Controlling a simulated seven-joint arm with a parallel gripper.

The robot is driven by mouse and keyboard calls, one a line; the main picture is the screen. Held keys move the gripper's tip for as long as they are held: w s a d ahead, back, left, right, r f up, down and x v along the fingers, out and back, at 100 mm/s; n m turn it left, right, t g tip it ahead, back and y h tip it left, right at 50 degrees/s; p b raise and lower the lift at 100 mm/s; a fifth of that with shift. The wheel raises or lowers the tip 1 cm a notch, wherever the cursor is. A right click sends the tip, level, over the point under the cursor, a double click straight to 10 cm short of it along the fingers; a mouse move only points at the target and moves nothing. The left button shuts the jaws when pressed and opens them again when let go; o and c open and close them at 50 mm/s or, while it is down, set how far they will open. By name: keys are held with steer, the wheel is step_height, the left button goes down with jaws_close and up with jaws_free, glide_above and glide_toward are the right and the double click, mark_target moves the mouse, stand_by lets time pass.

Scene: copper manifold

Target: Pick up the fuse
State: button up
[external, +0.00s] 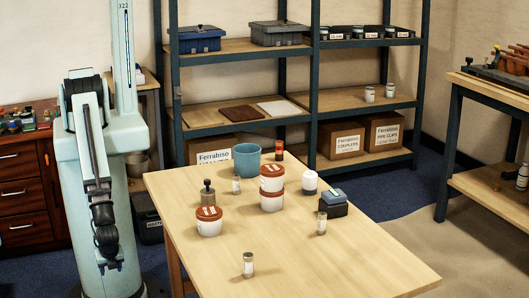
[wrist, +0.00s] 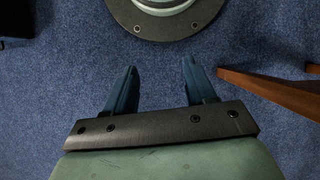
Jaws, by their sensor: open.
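I cannot tell for certain which thing is the fuse. Small upright cylinders with dark or metallic-looking tops and pale labels stand on the wooden table (external: 375,262): one near the front edge (external: 248,266), one at the right (external: 321,224) and one farther back at the left (external: 236,185). A small dark cylinder with a red-orange top (external: 279,152) stands at the back. My gripper (wrist: 160,68) is open and empty in the wrist view, pointing at blue carpet. In the external view my arm hangs folded left of the table, away from everything on it.
The table also holds a teal tub (external: 247,160), stacked red-lidded tubs (external: 271,199), a single red-lidded tub (external: 209,225), a dark-topped bottle (external: 208,193), a white jar (external: 309,183) and blue-black boxes (external: 333,207). Shelves (external: 315,90) stand behind. The table's front right is clear.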

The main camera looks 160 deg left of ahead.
steer(key=w+a+r+n+t+h, duration=0.1)
steer(key=w+r+n+t, duration=0.3)
steer(key=w, duration=0.9)
steer(key=w+a+r+t, duration=0.15)
steer(key=w+r, duration=0.45)
steer(key=w, duration=0.8)
steer(key=w+a+r+n+t, duration=0.2)
steer(key=w+a+r+t, duration=0.1)
steer(key=w+r, duration=0.5)
steer(key=w+a+r+n+t, duration=0.25)
steer(key=w+r, duration=0.35)
steer(key=r, duration=0.4)
steer(key=s+a+r+n+t+y, duration=0.1)
steer(key=s+a+r, duration=0.1)
steer(key=a+r, duration=0.65)
steer(key=s+a+r+n+t, duration=0.1)
steer(key=a+r, duration=0.3)
steer(key=r, duration=0.9)
steer(key=n+g, duration=0.3)
steer(key=g, duration=0.5)
glide_above(236, 175)
steer(key=f, duration=0.8)
steer(key=shift+w+d+f, duration=0.1)
steer(key=shift+d+f, duration=0.1)
steer(key=shift+f, duration=0.05)
steer(key=shift+a+f, duration=0.2)
steer(key=shift+f, duration=2.4)
